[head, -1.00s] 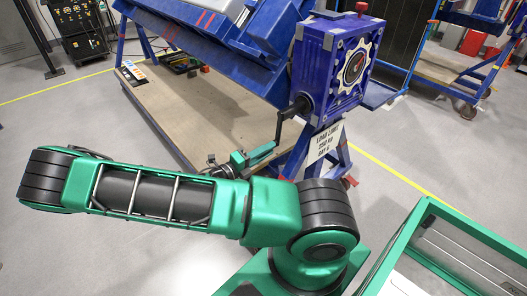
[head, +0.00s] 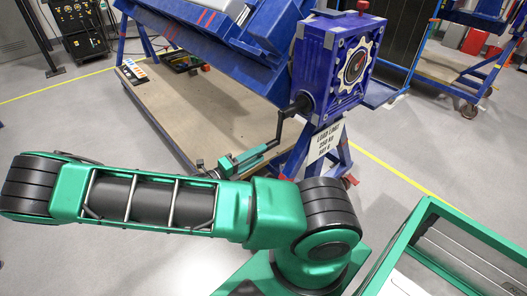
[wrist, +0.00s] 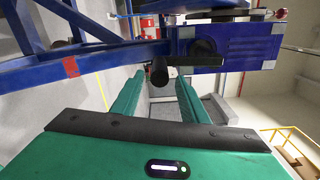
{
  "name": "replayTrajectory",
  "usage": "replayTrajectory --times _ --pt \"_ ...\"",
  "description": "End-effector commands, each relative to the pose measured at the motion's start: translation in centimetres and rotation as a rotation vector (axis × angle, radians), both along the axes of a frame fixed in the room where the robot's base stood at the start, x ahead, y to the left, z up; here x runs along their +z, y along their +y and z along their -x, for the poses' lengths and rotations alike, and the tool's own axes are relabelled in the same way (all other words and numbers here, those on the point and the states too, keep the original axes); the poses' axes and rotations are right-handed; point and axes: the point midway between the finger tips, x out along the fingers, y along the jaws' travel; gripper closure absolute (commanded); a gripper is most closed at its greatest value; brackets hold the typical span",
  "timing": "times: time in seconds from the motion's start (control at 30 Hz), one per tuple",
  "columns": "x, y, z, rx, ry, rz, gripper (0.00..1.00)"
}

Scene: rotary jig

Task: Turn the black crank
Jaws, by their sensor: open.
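The black crank (head: 281,127) sticks out of the lower left of the blue gearbox (head: 315,75) in the head view, its arm hanging down and slightly left. In the wrist view the round end of the crank's handle (wrist: 159,73) faces me, with the crank arm running right to its hub. My gripper (head: 266,150) is just left of the crank's lower end. In the wrist view its two green fingers (wrist: 156,88) are apart. The handle end shows between and just beyond the fingertips, with no visible contact.
A blue tilted fixture (head: 215,40) stands left of the gearbox over a wooden platform (head: 200,110). A load limit sign (head: 325,141) hangs on the blue stand below the gearbox. Open grey floor lies right of the stand, beyond a yellow line.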

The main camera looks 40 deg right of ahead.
Motion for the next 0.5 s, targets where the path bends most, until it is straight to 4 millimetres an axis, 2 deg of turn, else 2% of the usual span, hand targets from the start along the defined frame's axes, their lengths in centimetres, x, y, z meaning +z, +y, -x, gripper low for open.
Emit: replayTrajectory --times 0.03,0.2,0.33,0.5 --pt "-0.1 1.2 -0.2 0.006 0.000 -0.002 0.60" --pt "0.0 3.9 -0.4 0.002 -0.001 0.000 0.60" --pt "-0.1 5.3 -0.4 0.001 0.002 -0.001 0.60" --pt "0.0 5.9 -0.4 -0.002 0.002 0.000 0.60"
